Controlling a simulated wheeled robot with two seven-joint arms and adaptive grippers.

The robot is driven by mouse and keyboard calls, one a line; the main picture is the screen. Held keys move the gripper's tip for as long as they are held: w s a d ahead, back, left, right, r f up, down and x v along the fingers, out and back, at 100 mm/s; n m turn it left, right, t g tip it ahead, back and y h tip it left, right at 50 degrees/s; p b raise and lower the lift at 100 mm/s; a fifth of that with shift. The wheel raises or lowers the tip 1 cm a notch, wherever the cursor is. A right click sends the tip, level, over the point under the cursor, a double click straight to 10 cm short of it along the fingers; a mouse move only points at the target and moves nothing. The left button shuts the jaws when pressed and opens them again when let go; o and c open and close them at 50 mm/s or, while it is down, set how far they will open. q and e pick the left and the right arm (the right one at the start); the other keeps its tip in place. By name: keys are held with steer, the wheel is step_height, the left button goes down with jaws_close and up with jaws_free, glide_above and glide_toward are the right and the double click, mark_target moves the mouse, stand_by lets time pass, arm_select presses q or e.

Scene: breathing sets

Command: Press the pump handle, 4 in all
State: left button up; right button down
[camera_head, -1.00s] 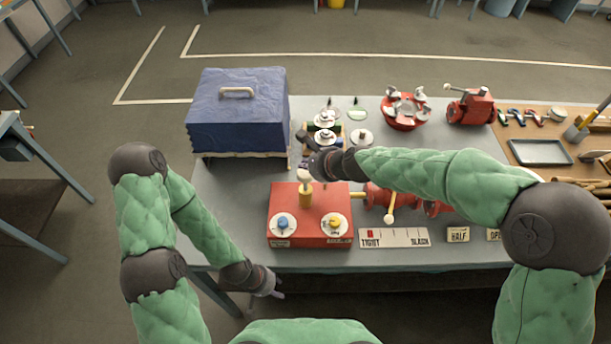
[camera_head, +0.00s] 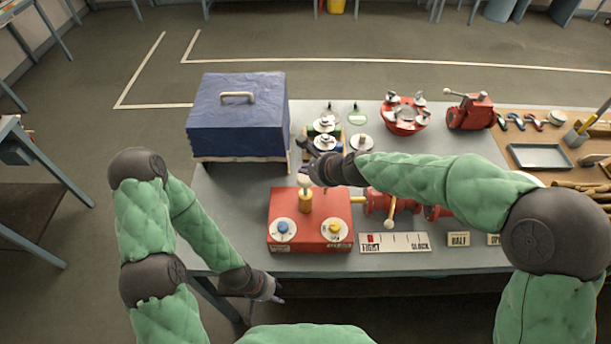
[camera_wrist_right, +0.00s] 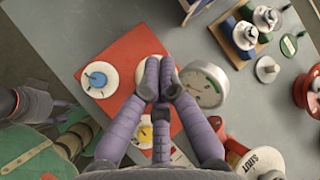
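A red box (camera_head: 280,239) on the table carries the pump handle, a yellow post (camera_head: 306,203) topped by a white knob (camera_head: 303,180). A blue button (camera_head: 283,228) and a yellow button (camera_head: 335,228) sit on white discs in front of it. My right gripper (camera_head: 303,172) is over the knob; its fingertips (camera_wrist_right: 159,72) are together in the right wrist view. They partly hide the knob, and I cannot tell whether they touch it. My left gripper (camera_head: 277,292) hangs low before the table's front edge, apart from the box; its fingers are too small to judge.
A blue case (camera_head: 238,120) stands at the back left. A strip marked "TIGHT" and "SLACK" (camera_head: 405,243) lies right of the box. A round gauge (camera_wrist_right: 203,86) is beside my right fingers. Red fittings (camera_head: 405,115) stand at the back.

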mark_target(309, 182)
stand_by(0.4)
steer(key=shift+f+b, duration=0.4)
steer(key=shift+f, duration=0.05)
steer(key=shift+s+f+b, duration=0.15)
steer(key=shift+f+b, duration=1.85)
steer(key=shift+f, duration=0.2)
stand_by(2.1)
steer(key=shift+r, duration=0.15)
steer(key=shift+r+p, duration=2.5)
step_height(309, 182, up, 5)
steer(key=p, duration=0.5)
steer(key=shift+r, duration=0.1)
